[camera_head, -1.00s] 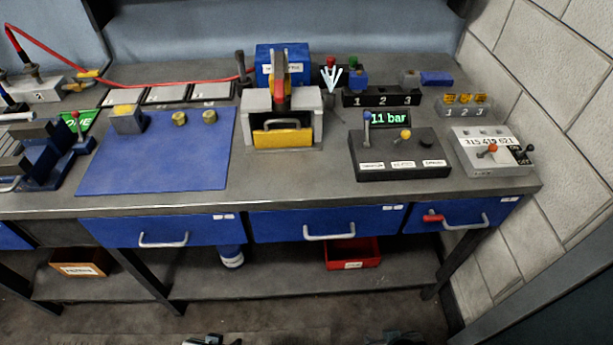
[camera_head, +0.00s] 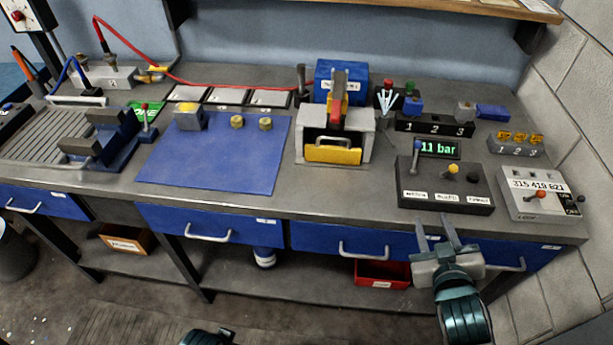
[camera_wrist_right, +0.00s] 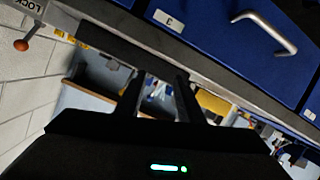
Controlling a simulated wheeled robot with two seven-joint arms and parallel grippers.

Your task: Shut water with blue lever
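The blue lever (camera_head: 417,148) stands upright at the left end of a dark control box (camera_head: 446,202). The box also carries a yellow-knobbed lever (camera_head: 453,170), a black-knobbed lever (camera_head: 473,178) and a display (camera_head: 438,149) reading "11 bar". My right gripper (camera_head: 434,225) is open and empty in front of the bench's front edge, below the control box and apart from it. Its two spread fingers (camera_wrist_right: 158,92) show in the right wrist view. In the head view a small dark part of my left arm shows at the bottom edge; its fingers are not visible.
A white panel (camera_head: 541,192) with an orange-knobbed lever stands right of the control box, near the wall. A grey press-like fixture (camera_head: 312,142) and a blue mat (camera_head: 213,167) lie to the left. Blue drawers with protruding handles (camera_head: 364,250) run below the bench edge.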

